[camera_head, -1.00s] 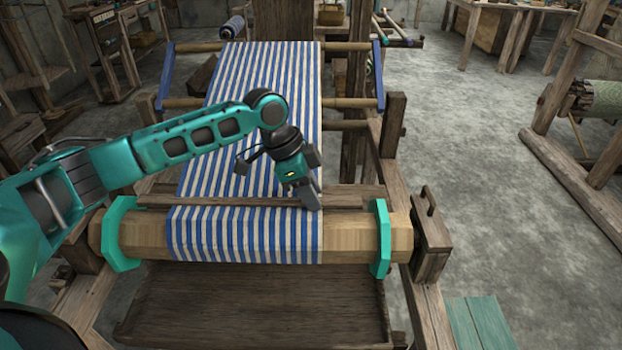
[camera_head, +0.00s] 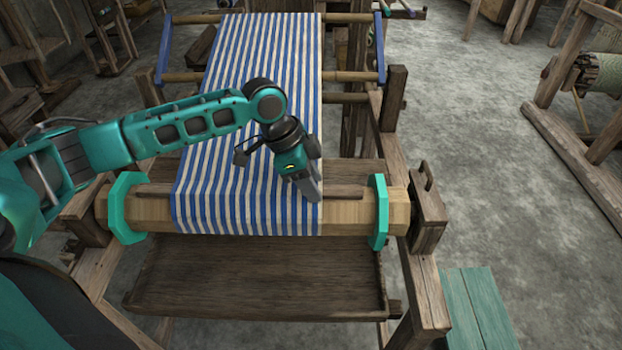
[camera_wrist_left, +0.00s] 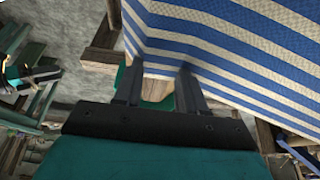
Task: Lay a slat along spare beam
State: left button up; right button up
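The beam (camera_head: 348,217) is pale, many-sided wood with a teal flange at each end. Blue-and-white striped cloth (camera_head: 245,150) covers its middle. A thin dark brown slat-like strip (camera_head: 342,191) shows along the beam's top, right of the cloth; a similar piece shows at left. I cannot tell whether they join across the cloth. My left gripper (camera_head: 314,192) points down at the cloth's right edge, close to the strip's visible part. In the left wrist view, its fingers (camera_wrist_left: 160,90) are apart, with pale wood and a teal flange behind the gap. My right gripper is out of view.
A wooden block with a handle (camera_head: 428,215) stands right of the beam. A dark wooden board (camera_head: 255,275) lies below it. A teal bench (camera_head: 478,305) is at lower right. Bare concrete floor (camera_head: 470,150) lies right of the loom.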

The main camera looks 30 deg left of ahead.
pick_arm(q)
jog(key=o, duration=0.3)
jog(key=shift+o, duration=0.2)
jog(key=p+v, duration=0.1)
jog(key=v, duration=1.2)
